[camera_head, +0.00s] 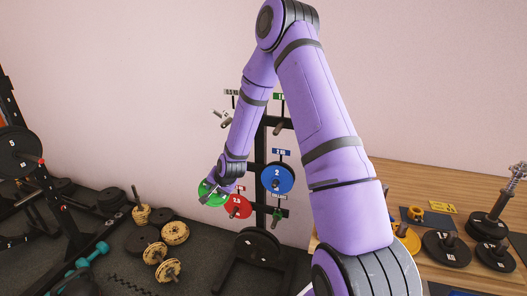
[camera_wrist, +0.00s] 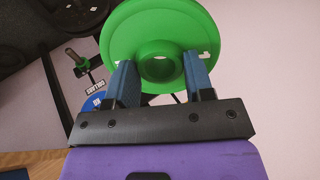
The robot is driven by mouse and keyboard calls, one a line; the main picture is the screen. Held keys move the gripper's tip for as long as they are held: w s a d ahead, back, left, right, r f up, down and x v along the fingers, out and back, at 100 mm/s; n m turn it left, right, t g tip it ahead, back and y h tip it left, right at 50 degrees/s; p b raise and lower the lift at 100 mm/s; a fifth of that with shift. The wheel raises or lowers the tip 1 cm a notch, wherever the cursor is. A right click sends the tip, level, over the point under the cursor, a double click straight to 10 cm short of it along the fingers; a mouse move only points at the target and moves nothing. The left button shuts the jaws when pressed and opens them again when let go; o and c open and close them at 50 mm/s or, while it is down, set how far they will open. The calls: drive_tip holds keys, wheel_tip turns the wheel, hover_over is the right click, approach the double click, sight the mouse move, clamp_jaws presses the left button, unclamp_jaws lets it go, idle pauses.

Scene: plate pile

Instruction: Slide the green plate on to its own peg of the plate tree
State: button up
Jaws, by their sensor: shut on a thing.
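My gripper (camera_wrist: 159,62) is shut on the green plate (camera_wrist: 160,28), with its two blue fingers on either side of the plate's central hub. The hub hole faces the wrist camera. In the head view the green plate (camera_head: 208,194) hangs left of the plate tree (camera_head: 261,150), near the red plate (camera_head: 238,207); I cannot tell whether they touch. The tree's upper right peg (camera_head: 277,129) is bare under a green sign (camera_head: 278,97). The blue plate (camera_head: 277,178) hangs below it. My forearm hides part of the tree's left side.
A black plate (camera_head: 258,246) is at the tree's base. A wooden bench (camera_head: 380,176) with weights stands right.

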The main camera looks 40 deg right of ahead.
drive_tip(key=s+d+r+m+t+h, duration=0.1)
drive_tip(key=s+d+r+m+h, duration=0.3)
drive_tip(key=d+r+m+h, duration=0.2)
drive_tip(key=s+d+r+m+h, duration=0.4)
drive_tip(key=d+r+m+h, duration=0.2)
drive_tip(key=d+h, duration=0.3)
drive_tip(key=shift+s+r+m+t+h, duration=0.15)
drive_tip(key=shift+r+m+t+h, duration=0.2)
drive_tip(key=shift+r+h, duration=0.35)
drive_tip(key=shift+d+r, duration=0.1)
drive_tip(key=shift+d, duration=0.05)
approach(275, 134)
drive_tip(key=shift+x, duration=1.45)
drive_tip(key=shift+d, duration=0.2)
drive_tip(key=shift+x, duration=1.85)
drive_tip(key=shift+w, duration=0.25)
drive_tip(key=shift+x, duration=1.8)
